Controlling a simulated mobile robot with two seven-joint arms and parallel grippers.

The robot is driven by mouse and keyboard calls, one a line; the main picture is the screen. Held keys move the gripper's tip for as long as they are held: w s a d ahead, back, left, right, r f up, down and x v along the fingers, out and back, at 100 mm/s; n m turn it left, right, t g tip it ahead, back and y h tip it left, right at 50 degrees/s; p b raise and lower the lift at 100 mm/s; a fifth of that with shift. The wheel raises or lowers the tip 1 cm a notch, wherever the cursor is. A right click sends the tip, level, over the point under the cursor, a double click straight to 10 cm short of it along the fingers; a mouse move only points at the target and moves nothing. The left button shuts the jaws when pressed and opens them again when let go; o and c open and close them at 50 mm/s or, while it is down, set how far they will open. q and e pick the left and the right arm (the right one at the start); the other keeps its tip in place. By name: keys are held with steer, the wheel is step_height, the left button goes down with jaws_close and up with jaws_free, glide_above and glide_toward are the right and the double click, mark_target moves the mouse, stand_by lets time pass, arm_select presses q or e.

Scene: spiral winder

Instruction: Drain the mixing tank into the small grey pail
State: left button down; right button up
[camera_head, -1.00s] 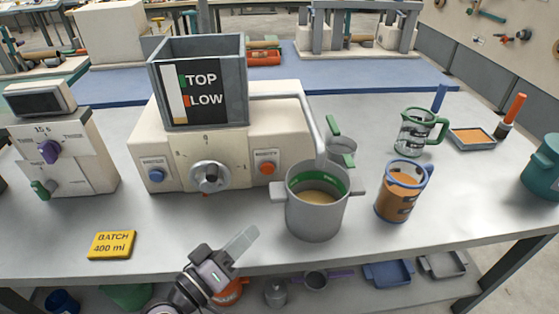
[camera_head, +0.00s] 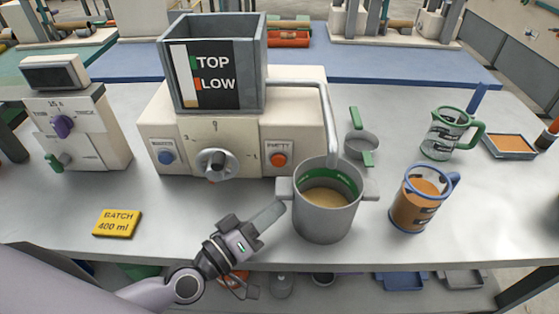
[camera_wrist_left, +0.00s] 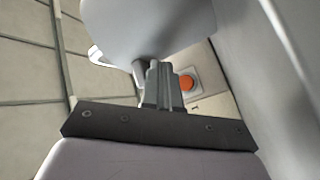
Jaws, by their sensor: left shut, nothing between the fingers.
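The mixing tank (camera_head: 252,60) is an open grey box with a TOP/LOW gauge on its front, on a cream machine (camera_head: 240,150). A grey pipe (camera_head: 331,120) runs from the machine down to the grey pail (camera_head: 325,215). The pail has two side lugs, a green band inside and tan liquid in it. My left gripper (camera_head: 276,208) is shut and empty, its tips close to the pail's left side, below the left lug; contact cannot be told. In the left wrist view the shut fingers (camera_wrist_left: 161,85) point toward a rounded grey shape, with a grey wall at right.
The machine front has a blue button (camera_head: 166,157), a dial (camera_head: 215,163) and an orange button (camera_head: 279,159). A jug of orange liquid (camera_head: 412,210) stands right of the pail, a green-handled jug (camera_head: 440,140) behind it. A yellow batch card (camera_head: 117,223) lies at left.

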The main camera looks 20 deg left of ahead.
arm_select(q)
steer(key=b, duration=0.3)
glide_toward(286, 163)
steer(key=w+d, duration=0.1)
steer(key=d, duration=0.1)
steer(key=w+d, duration=0.1)
steer(key=d, duration=0.1)
steer(key=shift+w, duration=0.15)
steer(key=shift+w+a+r, duration=0.15)
steer(key=shift+w+a, duration=0.05)
steer(key=shift+w, duration=0.45)
stand_by(1.1)
steer(key=shift+w, duration=0.1)
steer(key=shift+w, duration=0.3)
steer(key=shift+w+a+b, duration=0.25)
steer(key=shift+w+b, duration=0.1)
steer(key=shift+w, duration=0.1)
stand_by(4.2)
